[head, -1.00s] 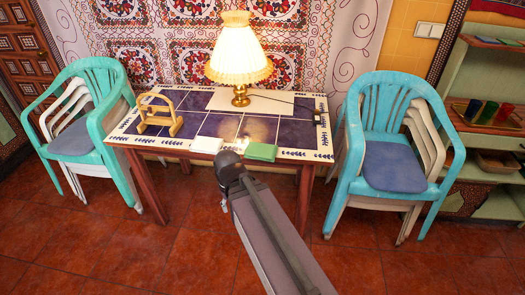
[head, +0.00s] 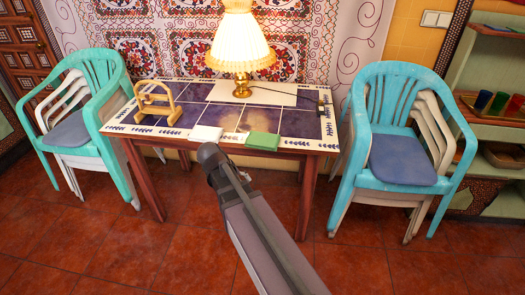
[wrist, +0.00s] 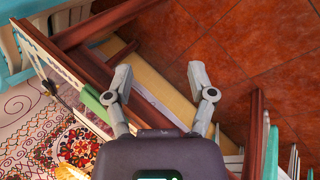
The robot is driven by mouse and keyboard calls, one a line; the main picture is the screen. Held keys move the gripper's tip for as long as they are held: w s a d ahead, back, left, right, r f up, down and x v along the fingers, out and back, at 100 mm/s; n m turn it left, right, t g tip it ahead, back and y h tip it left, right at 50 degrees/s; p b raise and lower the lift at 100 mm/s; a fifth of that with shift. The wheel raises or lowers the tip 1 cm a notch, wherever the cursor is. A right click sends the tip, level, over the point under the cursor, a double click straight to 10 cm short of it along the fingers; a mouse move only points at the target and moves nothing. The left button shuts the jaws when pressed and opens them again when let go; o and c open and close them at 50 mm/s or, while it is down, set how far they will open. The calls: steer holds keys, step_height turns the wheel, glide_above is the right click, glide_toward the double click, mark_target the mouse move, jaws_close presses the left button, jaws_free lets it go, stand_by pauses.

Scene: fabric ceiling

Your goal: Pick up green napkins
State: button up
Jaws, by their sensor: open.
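The green napkins (head: 263,141) lie as a flat stack at the front edge of the tiled table, right of the white napkins. In the wrist view a green strip (wrist: 95,104), which appears to be their edge, shows left of my gripper, partly hidden by the left finger. My gripper (wrist: 160,74) is open, its two fingers wide apart with nothing between them. It is near the table's front side; contact with the napkins does not show.
White napkins (head: 206,133) lie left of the green ones. A lit lamp (head: 239,45) and a wooden holder (head: 157,104) stand on the table (head: 186,110). Stacked chairs flank it at left (head: 112,120) and right (head: 404,100). The tiled floor (head: 90,250) in front is open.

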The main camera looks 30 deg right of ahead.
steer(key=w+d+f+h+b, duration=0.35)
steer(key=w+h+b, duration=0.35)
steer(key=w+b, duration=0.3)
steer(key=t+h+b, duration=0.2)
steer(key=h+b, duration=0.3)
steer(key=b, duration=0.3)
glide_toward(255, 148)
steer(key=a, duration=0.3)
steer(key=shift+s+d, duration=0.15)
steer(key=shift+s, duration=0.05)
steer(key=shift+f+g, duration=0.1)
steer(key=shift+g, duration=0.3)
steer(key=d, duration=0.8)
steer(key=shift+w+d, duration=0.25)
steer(key=shift+w, duration=0.1)
steer(key=shift+d, duration=0.1)
steer(key=shift+w+d, duration=0.25)
steer(key=shift+d, duration=1.05)
steer(key=shift+w+d, duration=0.25)
steer(key=shift+d, duration=1)
